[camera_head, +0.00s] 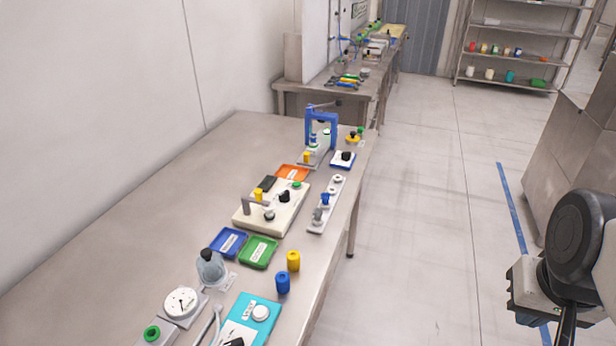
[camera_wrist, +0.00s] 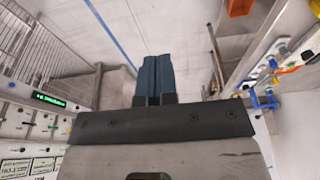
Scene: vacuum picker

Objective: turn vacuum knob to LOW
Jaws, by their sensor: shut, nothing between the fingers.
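My gripper shows in the wrist view as two dark blue fingers (camera_wrist: 154,78) pressed side by side, shut and empty. In the head view my arm's dark end is at the far right, over the floor and well apart from the table. A cream box (camera_head: 245,216) with black knobs (camera_head: 284,196) and a yellow piece stands mid-table. A teal panel (camera_head: 240,331) with a white round knob (camera_head: 260,312) lies at the near edge. A white dial gauge (camera_head: 182,302) is left of it. I cannot tell which knob is the vacuum knob, and a LOW mark is not readable.
Blue (camera_head: 228,242) and green (camera_head: 258,252) trays lie before the cream box. Yellow (camera_head: 293,261) and blue (camera_head: 283,283) cylinders stand near the right edge. A blue frame (camera_head: 321,125) rises farther back. The table's left side is bare. A grey cabinet (camera_head: 577,140) stands right.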

